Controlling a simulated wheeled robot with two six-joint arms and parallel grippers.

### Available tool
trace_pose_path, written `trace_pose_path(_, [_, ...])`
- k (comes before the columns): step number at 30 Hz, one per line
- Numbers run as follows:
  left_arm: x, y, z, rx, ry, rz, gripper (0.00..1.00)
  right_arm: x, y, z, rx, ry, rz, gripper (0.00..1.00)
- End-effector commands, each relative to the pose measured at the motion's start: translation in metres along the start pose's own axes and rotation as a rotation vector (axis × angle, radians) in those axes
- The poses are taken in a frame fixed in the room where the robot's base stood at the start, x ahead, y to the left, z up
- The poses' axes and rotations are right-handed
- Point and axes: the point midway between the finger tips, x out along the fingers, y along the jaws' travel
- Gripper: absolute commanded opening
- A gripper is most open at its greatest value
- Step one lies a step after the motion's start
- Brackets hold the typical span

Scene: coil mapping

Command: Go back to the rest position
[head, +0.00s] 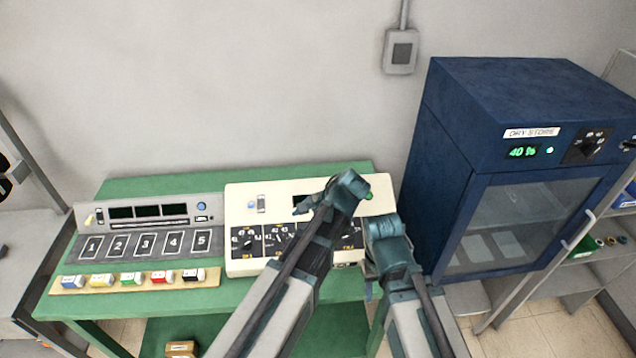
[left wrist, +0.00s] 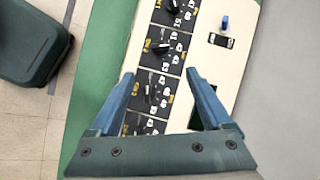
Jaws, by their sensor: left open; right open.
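A cream control box (head: 240,200) with a row of dark dials stands on the green table. My left gripper (head: 305,206) is over this box in the head view, its arm hiding part of the dials. In the left wrist view its two blue fingers (left wrist: 159,74) are spread apart with nothing between them, above the dial row (left wrist: 165,58). My right gripper (head: 371,288) hangs low at the right edge of the box; it is small and partly hidden by its own arm, and I see nothing held in it.
A grey unit (head: 150,210) with dark screens and numbered slots stands left of the box. A strip of coloured blocks (head: 133,279) lies before it. A blue dry-store cabinet (head: 440,150) stands close on the right. Shelving (head: 605,255) is at far right. A small brown box (head: 181,349) sits below.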

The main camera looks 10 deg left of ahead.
Motion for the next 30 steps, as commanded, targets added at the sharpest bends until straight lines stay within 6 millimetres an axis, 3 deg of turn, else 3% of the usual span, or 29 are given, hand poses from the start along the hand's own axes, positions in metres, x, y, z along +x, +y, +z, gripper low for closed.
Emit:
trace_pose_path(5, [0.004,0.011,0.001,-0.019,0.009,0.017,0.82,0.006,-0.001,0.000,0.000,0.000,0.000,0.50])
trace_pose_path(8, [0.015,0.052,0.005,-0.096,0.043,0.091,0.82,0.024,-0.002,-0.001,-0.001,0.000,0.000,0.50])
trace_pose_path(12, [0.024,0.125,0.010,-0.253,0.089,0.255,0.82,0.051,-0.005,-0.003,-0.004,0.000,0.001,0.50])
trace_pose_path(15, [0.025,0.166,0.014,-0.347,0.100,0.359,0.82,0.064,-0.006,-0.004,-0.005,0.000,0.001,0.50])
trace_pose_path(18, [0.024,0.192,0.017,-0.410,0.099,0.434,0.82,0.071,-0.007,-0.004,-0.006,0.000,0.001,0.50])
trace_pose_path(21, [0.021,0.203,0.018,-0.440,0.096,0.471,0.82,0.073,-0.007,-0.004,-0.006,0.000,0.002,0.50])
trace_pose_path(30, [0.019,0.203,0.017,-0.446,0.095,0.477,0.82,0.071,-0.007,-0.004,-0.006,0.000,0.001,0.50])
